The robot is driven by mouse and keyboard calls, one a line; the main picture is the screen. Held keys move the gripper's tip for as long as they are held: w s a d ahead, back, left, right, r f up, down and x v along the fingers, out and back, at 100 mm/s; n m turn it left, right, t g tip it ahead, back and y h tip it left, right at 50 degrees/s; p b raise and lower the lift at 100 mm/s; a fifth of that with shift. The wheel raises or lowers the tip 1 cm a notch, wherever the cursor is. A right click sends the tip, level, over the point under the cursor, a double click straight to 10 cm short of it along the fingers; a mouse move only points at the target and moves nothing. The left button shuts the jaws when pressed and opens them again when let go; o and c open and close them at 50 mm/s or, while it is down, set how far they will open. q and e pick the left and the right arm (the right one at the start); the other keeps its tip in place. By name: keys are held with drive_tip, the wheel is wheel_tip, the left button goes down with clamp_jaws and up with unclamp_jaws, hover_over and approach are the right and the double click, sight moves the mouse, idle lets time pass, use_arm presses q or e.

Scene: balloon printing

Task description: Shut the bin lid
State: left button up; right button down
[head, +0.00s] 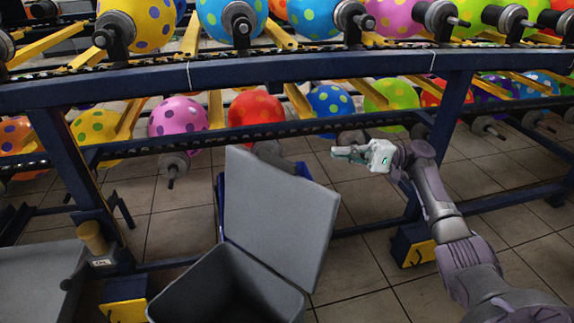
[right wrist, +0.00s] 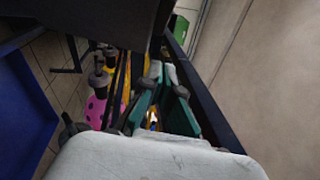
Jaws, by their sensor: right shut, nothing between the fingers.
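The grey bin (head: 225,290) stands on the floor at the bottom centre of the head view. Its lid (head: 275,215) is open and stands upright at the back of the bin, leaning to the right. My right gripper (head: 340,153) is to the right of the lid's top edge in the head view, with its fingers pointing left. It is shut and empty, and a gap shows between it and the lid in the picture. In the right wrist view its fingers (right wrist: 160,95) show close together. My left gripper is not in view.
A dark blue rack (head: 330,67) carrying several dotted balloons (head: 257,107) runs across behind the bin, with black spindles sticking out. A grey surface (head: 35,280) lies at the lower left. Tiled floor (head: 360,285) is clear right of the bin.

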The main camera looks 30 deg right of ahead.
drive_tip(key=b, duration=0.1)
approach(276, 156)
drive_tip(key=w+a, duration=0.2)
drive_tip(key=w, duration=0.3)
drive_tip(key=shift+s+a+r+b, duration=0.15)
drive_tip(key=shift+s+a, duration=0.15)
drive_tip(key=shift+a, duration=0.25)
drive_tip(key=shift+s+a+f+b, duration=0.15)
drive_tip(key=shift+s+a, duration=0.15)
drive_tip(key=shift+a, duration=0.25)
drive_tip(key=shift+s+a+r+b, duration=0.15)
drive_tip(key=shift+s+a, duration=0.15)
drive_tip(key=shift+a, duration=0.25)
drive_tip(key=shift+a, duration=0.15)
